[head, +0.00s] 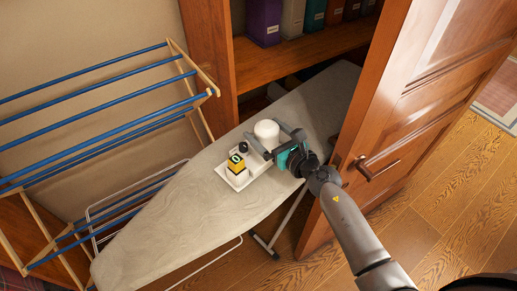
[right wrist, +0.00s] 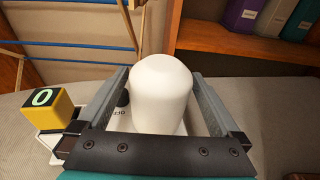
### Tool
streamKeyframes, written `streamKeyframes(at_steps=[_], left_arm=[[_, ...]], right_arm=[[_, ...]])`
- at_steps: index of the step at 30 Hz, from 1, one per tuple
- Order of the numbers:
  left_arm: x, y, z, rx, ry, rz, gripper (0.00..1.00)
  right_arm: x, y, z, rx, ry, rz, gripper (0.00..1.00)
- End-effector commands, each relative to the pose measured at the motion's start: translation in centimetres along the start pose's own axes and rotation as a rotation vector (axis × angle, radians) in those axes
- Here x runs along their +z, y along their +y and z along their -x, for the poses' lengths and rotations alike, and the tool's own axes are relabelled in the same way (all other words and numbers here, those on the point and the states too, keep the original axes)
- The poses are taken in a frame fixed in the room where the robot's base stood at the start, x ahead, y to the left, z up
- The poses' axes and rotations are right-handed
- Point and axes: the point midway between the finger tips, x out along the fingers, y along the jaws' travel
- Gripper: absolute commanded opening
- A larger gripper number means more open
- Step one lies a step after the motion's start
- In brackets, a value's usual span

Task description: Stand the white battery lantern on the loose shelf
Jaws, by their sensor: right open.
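The white battery lantern (head: 266,131) looks like a plain white cylinder with a rounded top. It stands upright at the back end of a small white tray (head: 239,180) on the ironing board. My right gripper (head: 268,139) is open around it. In the right wrist view the lantern (right wrist: 161,88) rises between the two grey fingers, with a gap visible on the right side. Its base is partly hidden by the gripper body. I cannot tell which board is the loose shelf; a wooden cabinet shelf (head: 262,66) shows behind. My left gripper is not in view.
A yellow block marked 0 (head: 236,163) and a small black object (head: 243,147) share the tray. The ironing board (head: 185,210) is otherwise bare towards its front. A drying rack (head: 90,77) stands left. An open wooden door (head: 395,100) stands close by my right arm.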

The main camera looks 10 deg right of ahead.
Motion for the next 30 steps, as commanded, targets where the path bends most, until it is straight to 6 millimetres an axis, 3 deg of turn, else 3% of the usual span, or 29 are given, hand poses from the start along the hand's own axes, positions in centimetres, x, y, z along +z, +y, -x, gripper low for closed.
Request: streamKeyframes(at_steps=[2,27,30], left_arm=[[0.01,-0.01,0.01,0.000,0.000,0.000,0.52],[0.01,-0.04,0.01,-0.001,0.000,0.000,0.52],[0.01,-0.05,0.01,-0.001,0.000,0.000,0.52]], right_arm=[[-0.01,0.00,0.03,0.000,0.000,0.000,0.98],[-0.04,-0.02,0.07,0.000,0.001,0.000,0.03],[-0.05,-0.02,0.07,0.000,0.001,0.000,0.00]])
